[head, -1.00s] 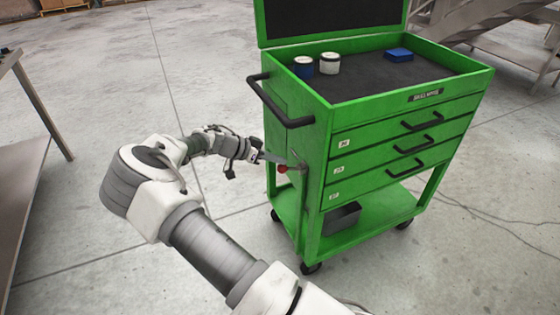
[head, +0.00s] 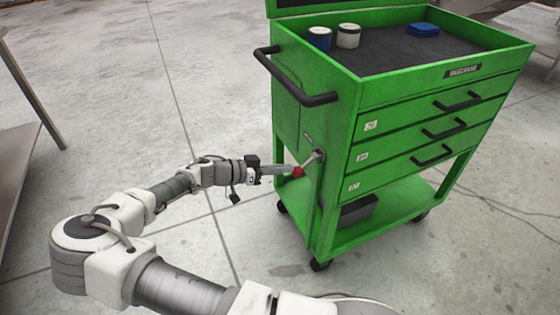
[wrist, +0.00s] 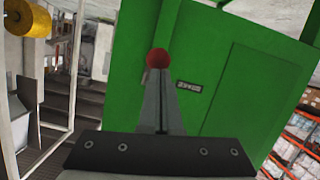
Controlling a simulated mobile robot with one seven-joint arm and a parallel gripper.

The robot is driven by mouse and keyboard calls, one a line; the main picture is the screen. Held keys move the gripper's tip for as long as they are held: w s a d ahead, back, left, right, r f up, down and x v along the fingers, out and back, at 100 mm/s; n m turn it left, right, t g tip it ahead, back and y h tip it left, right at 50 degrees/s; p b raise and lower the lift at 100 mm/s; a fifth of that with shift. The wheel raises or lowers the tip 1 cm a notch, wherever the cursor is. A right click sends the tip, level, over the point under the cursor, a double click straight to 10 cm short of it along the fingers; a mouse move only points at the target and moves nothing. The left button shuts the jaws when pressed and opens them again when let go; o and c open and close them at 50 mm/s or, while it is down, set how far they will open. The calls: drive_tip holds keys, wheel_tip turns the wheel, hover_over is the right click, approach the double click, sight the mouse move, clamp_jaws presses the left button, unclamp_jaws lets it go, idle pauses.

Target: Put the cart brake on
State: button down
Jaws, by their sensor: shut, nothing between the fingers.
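The green tool cart (head: 318,120) stands right of centre in the head view. Its brake lever (head: 312,160) is a grey arm on the left side panel, ending in a red knob (head: 297,172). The lever slopes down and out from its pivot. My gripper (head: 288,171) is shut and empty, its tips at the red knob. In the wrist view the red knob (wrist: 158,58) shows just beyond the closed fingertips (wrist: 160,75), in front of the green panel. A small label (wrist: 189,87) is to its right. I cannot tell whether the tips touch the knob.
The cart's black push handle (head: 295,85) juts out above the lever. A blue-and-white tin (head: 320,39), a white tin (head: 348,36) and a blue box (head: 423,30) sit on top. A dark bin (head: 358,209) is on the lower shelf. A table (head: 20,165) stands at left; floor between is clear.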

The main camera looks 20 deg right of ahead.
drive_tip(key=shift+s+d+f+b, duration=0.15)
drive_tip(key=shift+f+b, duration=0.15)
drive_tip(key=shift+f, duration=0.4)
